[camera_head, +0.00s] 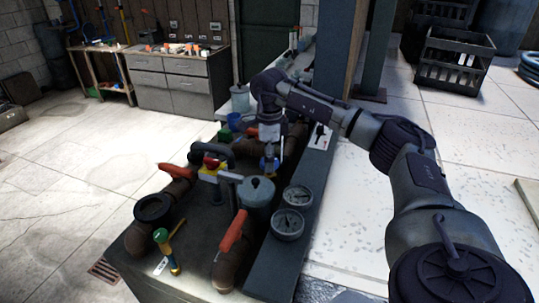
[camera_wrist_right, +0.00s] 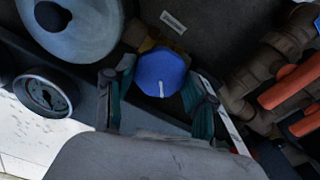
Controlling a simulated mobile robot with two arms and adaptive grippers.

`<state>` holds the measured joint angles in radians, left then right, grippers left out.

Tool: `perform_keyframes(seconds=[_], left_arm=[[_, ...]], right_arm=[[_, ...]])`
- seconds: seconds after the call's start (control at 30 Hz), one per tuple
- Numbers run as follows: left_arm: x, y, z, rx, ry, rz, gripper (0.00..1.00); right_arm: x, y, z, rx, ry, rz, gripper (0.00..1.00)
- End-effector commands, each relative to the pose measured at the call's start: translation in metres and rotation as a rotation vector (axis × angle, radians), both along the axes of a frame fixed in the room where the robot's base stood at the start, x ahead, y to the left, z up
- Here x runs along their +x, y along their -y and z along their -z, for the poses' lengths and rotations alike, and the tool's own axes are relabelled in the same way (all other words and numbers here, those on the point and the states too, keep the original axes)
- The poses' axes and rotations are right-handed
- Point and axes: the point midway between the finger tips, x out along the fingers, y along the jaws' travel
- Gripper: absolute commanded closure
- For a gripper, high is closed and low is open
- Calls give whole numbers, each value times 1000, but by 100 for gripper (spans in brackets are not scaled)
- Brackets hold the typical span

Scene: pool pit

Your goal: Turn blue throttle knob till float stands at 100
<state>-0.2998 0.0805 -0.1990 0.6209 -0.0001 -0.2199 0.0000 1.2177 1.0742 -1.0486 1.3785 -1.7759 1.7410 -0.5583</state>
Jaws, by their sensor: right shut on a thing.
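The blue throttle knob (camera_wrist_right: 160,78), with a white mark line on its face, sits between the two fingers of my right gripper (camera_wrist_right: 160,98) in the right wrist view. The fingers are shut on it, one on each side. In the head view my right gripper (camera_head: 269,161) points down over the pipework, and a little blue shows at its fingertips. A float and its scale cannot be made out in either view. A white and red strip (camera_wrist_right: 234,128) shows right of the knob in the wrist view, partly hidden. My left gripper is not in view.
Two round gauges (camera_head: 288,223) and a grey lidded vessel (camera_head: 257,193) stand near the knob. Pipes with orange handles (camera_head: 234,231) crowd the bench. A black crate (camera_head: 455,62) stands on the tiles behind.

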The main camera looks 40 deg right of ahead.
Motion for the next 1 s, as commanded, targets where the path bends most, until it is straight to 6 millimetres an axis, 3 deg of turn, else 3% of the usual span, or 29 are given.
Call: perform_keyframes(seconds=[0.6, 1.0], left_arm=[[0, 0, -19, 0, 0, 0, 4], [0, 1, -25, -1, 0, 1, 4]], right_arm=[[0, 0, -1, 0, -1, 577, 80], [0, -1, 0, 1, -1, 845, 80]])
